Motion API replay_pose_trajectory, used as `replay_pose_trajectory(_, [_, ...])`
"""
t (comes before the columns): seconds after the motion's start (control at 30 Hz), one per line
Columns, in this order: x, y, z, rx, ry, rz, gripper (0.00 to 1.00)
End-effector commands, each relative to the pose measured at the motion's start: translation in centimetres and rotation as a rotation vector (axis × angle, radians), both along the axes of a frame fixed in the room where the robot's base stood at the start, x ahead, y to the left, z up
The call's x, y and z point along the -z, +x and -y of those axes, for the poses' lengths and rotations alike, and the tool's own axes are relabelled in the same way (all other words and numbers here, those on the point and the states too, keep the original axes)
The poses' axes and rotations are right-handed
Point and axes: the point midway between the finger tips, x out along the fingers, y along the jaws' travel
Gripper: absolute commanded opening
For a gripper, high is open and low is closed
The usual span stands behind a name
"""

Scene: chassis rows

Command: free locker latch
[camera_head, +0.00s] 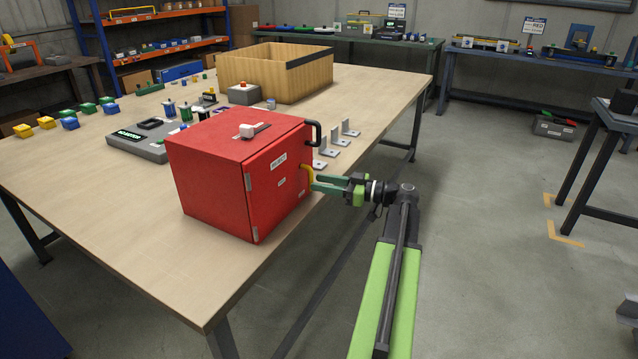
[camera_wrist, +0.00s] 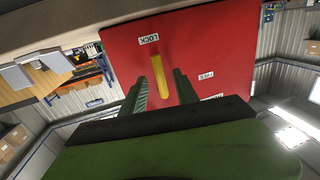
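The red locker (camera_head: 225,165) stands on the wooden table near its right edge, its door face turned toward my arm. A yellow latch handle (camera_head: 307,170) sits on that face; it shows in the wrist view (camera_wrist: 158,68) between my fingers. A white label reading LOCK (camera_wrist: 149,39) is near the handle's upper end. Another small label (camera_wrist: 206,76), hard to read, is to its right. My gripper (camera_head: 315,183) has green fingers and is at the latch. In the wrist view my gripper (camera_wrist: 161,76) is open, one finger on each side of the handle, with visible gaps.
A black door handle (camera_head: 315,132) sticks out at the locker's upper right edge. Metal brackets (camera_head: 333,143) stand behind it on the table. A grey tray (camera_head: 140,145), a wooden bin (camera_head: 275,72) and several small parts are farther back.

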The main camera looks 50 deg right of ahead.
Motion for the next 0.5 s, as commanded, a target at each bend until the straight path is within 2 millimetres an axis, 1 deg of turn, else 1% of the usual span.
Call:
replay_pose_trajectory(0.03, [0.0, 0.51, -0.28, -0.001, 0.0, 0.0, 0.36])
replay_pose_trajectory(0.13, [0.0, 1.17, -0.56, 0.0, 0.0, 0.0, 0.36])
replay_pose_trajectory(0.4, [0.0, 1.35, -0.61, 0.001, 0.0, 0.0, 0.36])
replay_pose_trajectory(0.43, [0.0, 1.34, -0.61, 0.001, 0.0, 0.0, 0.35])
replay_pose_trajectory(0.5, [0.0, 1.33, -0.61, 0.001, 0.0, 0.0, 0.26])
